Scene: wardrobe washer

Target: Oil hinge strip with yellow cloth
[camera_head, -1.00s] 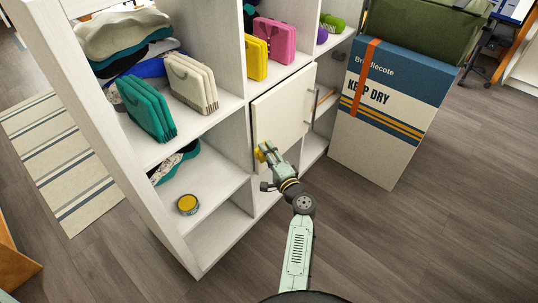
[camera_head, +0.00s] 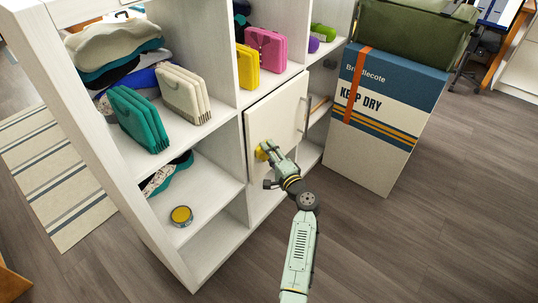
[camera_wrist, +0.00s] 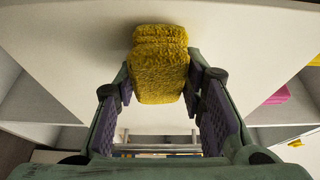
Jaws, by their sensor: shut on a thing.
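My gripper (camera_head: 266,154) is shut on the yellow cloth (camera_head: 261,151), a thick fuzzy pad. In the wrist view the cloth (camera_wrist: 160,65) sits between the fingertips, with its far end at or against a pale flat panel. That panel is the white cabinet door (camera_head: 275,122) in the head view, and the gripper is in front of its left part. I cannot tell whether the cloth touches it. The hinge strip is not clearly seen. A round tin with a yellow top (camera_head: 181,215) stands on the lower left shelf.
The white shelf unit (camera_head: 215,255) holds folded clothes (camera_head: 112,60), a teal case (camera_head: 138,118), a cream case (camera_head: 184,92), a yellow case (camera_head: 247,67) and a pink case (camera_head: 267,50). A "KEEP DRY" box (camera_head: 375,125) stands to the right. The floor in front is free.

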